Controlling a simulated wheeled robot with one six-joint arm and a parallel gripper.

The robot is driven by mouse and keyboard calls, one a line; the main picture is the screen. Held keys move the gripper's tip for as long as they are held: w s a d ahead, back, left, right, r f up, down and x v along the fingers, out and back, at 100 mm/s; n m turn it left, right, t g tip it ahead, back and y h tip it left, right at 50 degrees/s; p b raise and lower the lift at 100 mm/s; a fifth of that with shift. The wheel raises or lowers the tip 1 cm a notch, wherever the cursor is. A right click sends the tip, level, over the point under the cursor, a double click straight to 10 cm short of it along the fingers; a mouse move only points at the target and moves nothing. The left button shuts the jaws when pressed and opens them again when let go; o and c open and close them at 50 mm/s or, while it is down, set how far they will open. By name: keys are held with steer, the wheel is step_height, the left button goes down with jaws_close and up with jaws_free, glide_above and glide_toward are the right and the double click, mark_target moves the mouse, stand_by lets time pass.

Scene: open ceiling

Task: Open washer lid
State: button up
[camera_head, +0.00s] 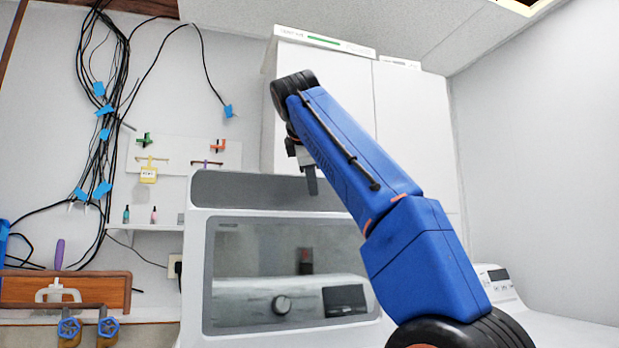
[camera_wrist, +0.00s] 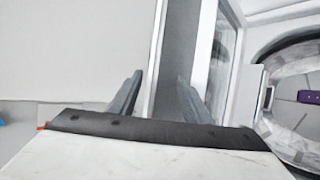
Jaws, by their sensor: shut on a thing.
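The washer lid (camera_head: 206,270) stands raised, roughly upright, in the head view. It has a white frame and a large grey-edged window, through which a knob and a dark display show. My gripper (camera_head: 308,182) is at the lid's upper edge, reached from above by my blue arm. In the wrist view my gripper (camera_wrist: 160,78) has one finger on each side of the lid's grey edge strip (camera_wrist: 176,55) and is shut on it. The washer's round drum opening (camera_wrist: 290,105) shows at the right, with a purple thing inside. The exact finger contact is hard to see.
White cabinets (camera_head: 415,120) hang above and behind the lid. Another white machine (camera_head: 497,281) stands at the right. A wooden box (camera_head: 100,290) sits on the counter at the left. Cables (camera_head: 110,95) and a pegboard (camera_head: 185,153) with small tools are on the wall.

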steer(key=shift+w+a+f, duration=0.25)
steer(key=shift+w+f, duration=0.05)
steer(key=shift+f, duration=0.2)
steer(key=o, duration=1)
steer(key=shift+w, duration=0.15)
steer(key=shift+r, duration=0.1)
steer(key=s+a+r, duration=0.2)
steer(key=s+a, duration=0.1)
steer(key=s, duration=1.3)
steer(key=shift+a+r, duration=0.15)
steer(key=shift+a, duration=0.05)
steer(key=shift+s, duration=0.1)
